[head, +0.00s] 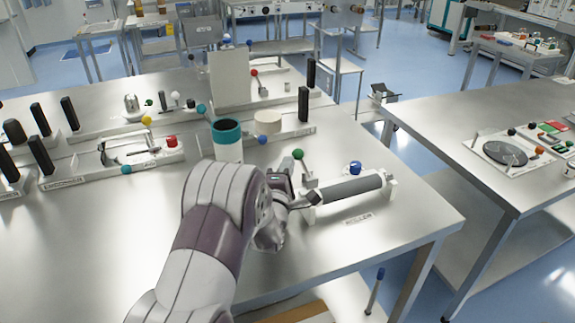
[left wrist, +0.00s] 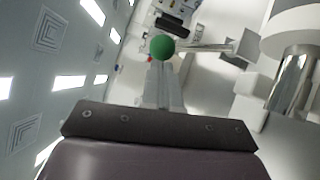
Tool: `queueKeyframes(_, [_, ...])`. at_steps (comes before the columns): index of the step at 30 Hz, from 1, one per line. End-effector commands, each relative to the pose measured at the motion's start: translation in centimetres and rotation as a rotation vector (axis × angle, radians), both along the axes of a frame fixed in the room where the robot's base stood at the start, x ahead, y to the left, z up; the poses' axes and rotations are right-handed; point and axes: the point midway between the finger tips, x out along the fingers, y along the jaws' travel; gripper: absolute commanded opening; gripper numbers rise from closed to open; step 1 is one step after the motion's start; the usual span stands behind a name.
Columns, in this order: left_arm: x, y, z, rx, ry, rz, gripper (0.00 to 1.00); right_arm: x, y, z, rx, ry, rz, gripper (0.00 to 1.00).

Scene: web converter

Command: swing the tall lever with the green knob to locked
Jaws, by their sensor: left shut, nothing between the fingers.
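The tall lever (head: 305,170) with the green knob (head: 298,153) stands at the left end of the roller unit (head: 350,190), near the right edge of the table. It leans slightly left, with the knob at its top. My left gripper (head: 287,178) is shut and empty, just left of the lever and below the knob. In the left wrist view the green knob (left wrist: 162,47) is just beyond my pale fingertips (left wrist: 164,66), and the lever rod (left wrist: 207,47) runs right from it. Whether the fingers touch the knob cannot be told. My right gripper is not in view.
A blue knob (head: 355,168) stands behind the roller. A teal-topped cylinder (head: 227,140) and a white upright panel (head: 229,78) stand behind my left arm. An unwinder unit (head: 110,165) lies to the left.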

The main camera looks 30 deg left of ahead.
Motion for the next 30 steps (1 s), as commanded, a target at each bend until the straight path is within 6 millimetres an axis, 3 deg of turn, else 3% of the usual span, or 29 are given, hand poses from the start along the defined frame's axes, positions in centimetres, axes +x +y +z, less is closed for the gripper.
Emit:
queueKeyframes(14, [0.2,-0.2,0.3,0.012,0.012,-0.001,0.0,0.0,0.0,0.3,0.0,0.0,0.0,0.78])
queueKeyframes(30, [2.9,-2.5,2.9,0.249,0.286,-0.003,0.0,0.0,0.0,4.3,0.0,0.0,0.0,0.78])
